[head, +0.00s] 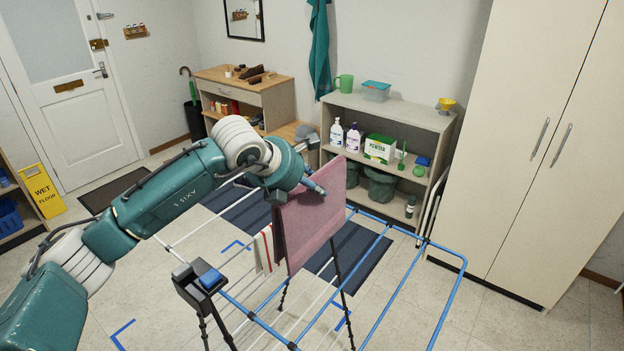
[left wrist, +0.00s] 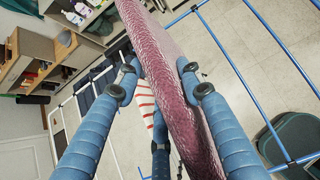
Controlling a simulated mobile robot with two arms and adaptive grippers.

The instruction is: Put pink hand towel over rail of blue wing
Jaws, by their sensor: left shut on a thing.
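The pink hand towel (head: 312,228) hangs as an upright sheet from my left gripper (head: 314,188) in the head view. The gripper is shut on its upper part. In the left wrist view the towel (left wrist: 168,75) runs between the blue fingers (left wrist: 158,82). The blue wing (head: 385,322) of the drying rack spreads out to the right of and below the towel. The towel hides part of the rack behind it, and I cannot tell whether its lower edge touches a rail. My right gripper is in neither view.
A white cloth with red stripes (head: 264,250) hangs on the rack's white part, left of the towel. A black stand with a blue top (head: 205,280) stands at the near left. A shelf (head: 392,110) and a tall cupboard (head: 530,150) stand behind. Floor is clear at the right.

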